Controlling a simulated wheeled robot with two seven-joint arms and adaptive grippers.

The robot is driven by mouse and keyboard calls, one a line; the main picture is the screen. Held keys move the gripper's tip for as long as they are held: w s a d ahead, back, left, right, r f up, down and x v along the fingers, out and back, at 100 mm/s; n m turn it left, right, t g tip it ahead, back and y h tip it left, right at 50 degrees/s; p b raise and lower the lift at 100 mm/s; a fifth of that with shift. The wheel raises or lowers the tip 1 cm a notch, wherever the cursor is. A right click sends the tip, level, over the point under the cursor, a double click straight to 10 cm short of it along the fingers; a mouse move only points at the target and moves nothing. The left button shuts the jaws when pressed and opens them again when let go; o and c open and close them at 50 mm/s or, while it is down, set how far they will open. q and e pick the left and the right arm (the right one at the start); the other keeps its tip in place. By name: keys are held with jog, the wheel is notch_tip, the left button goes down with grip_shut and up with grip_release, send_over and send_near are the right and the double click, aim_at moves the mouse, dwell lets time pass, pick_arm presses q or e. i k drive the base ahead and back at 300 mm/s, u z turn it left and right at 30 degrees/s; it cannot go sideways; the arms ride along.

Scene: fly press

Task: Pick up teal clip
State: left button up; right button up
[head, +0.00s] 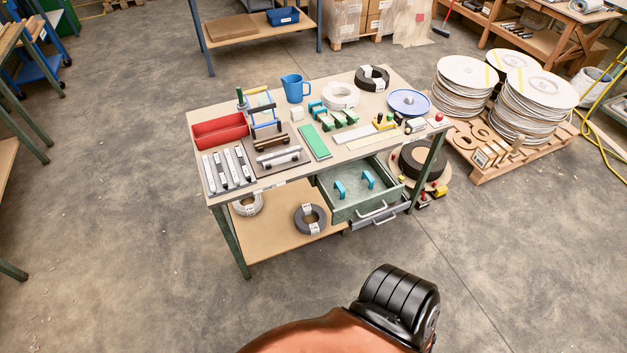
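Two small teal arched pieces, which look like teal clips, are in the open green drawer (358,207) under the workbench top. One teal clip (340,191) is towards the left of the drawer and the other teal clip (368,178) is further right. Another teal piece (317,107) lies on the bench top beside a white roll; it is too small to tell whether it is the same kind. Neither of my grippers is in the head view.
The workbench (372,88) also holds a red bin (220,131), a blue jug (295,88), rolls and metal bars. A pallet (515,151) with stacked discs stands to the right. The floor (130,220) left and in front of the bench is clear.

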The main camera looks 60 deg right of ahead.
aim_at(337, 184)
jog(key=z, duration=0.2)
jog(key=i, duration=0.75)
jog(key=z, duration=1.05)
jog(key=i, duration=0.6)
jog(key=z, duration=0.6)
